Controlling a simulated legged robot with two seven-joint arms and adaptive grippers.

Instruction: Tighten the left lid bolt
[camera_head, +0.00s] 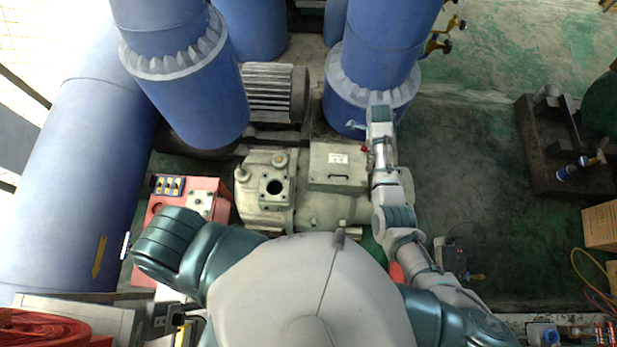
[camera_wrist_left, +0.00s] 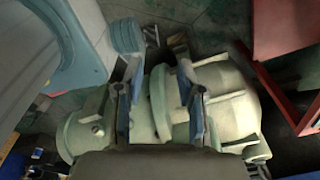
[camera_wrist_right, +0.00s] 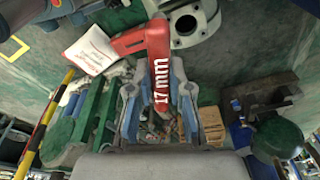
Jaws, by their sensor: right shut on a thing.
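The pale green compressor (camera_head: 320,208) sits in the middle of the head view. A square flange (camera_head: 275,188) with a dark round hole is on its left part; the left lid bolt is too small to make out. My right gripper (camera_wrist_right: 157,85) is shut on a red tool marked "17 mm" (camera_wrist_right: 160,72), its fingers on either side of the handle. In the head view my right arm reaches up along the compressor's right side. In the left wrist view my left gripper (camera_wrist_left: 158,95) is open and empty, with pale green machine parts (camera_wrist_left: 222,105) behind its fingers.
Tall blue pipes (camera_head: 375,50) stand behind the compressor, and another blue pipe (camera_head: 80,190) runs at the left. A red panel box (camera_head: 205,200) is left of the compressor. A dark stand (camera_head: 540,140) is at the right.

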